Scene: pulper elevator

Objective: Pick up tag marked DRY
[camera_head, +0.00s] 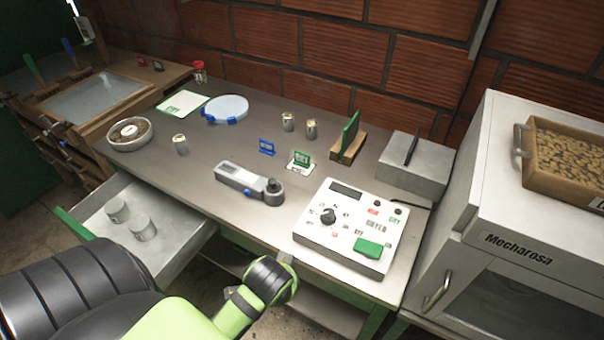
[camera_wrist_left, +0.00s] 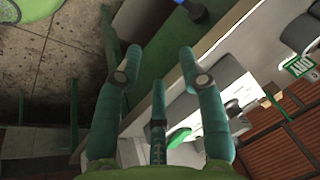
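A small green tag (camera_head: 302,158) stands upright on a white card in the middle of the table. A small blue tag (camera_head: 267,147) stands just left of it. The lettering on both is too small to read surely, so I cannot confirm which is marked DRY. My left arm reaches in from the lower left in the head view, in front of the table. My left gripper (camera_wrist_left: 158,75) shows in the left wrist view with its fingers spread and nothing between them. It is apart from both tags. My right gripper is not in view.
A white control box (camera_head: 345,228) and a grey handheld meter (camera_head: 250,184) lie near the tags. A wooden holder with a green plate (camera_head: 350,135) stands behind. An open drawer (camera_head: 180,247) holds metal cups. A white dryer cabinet (camera_head: 500,255) stands at right.

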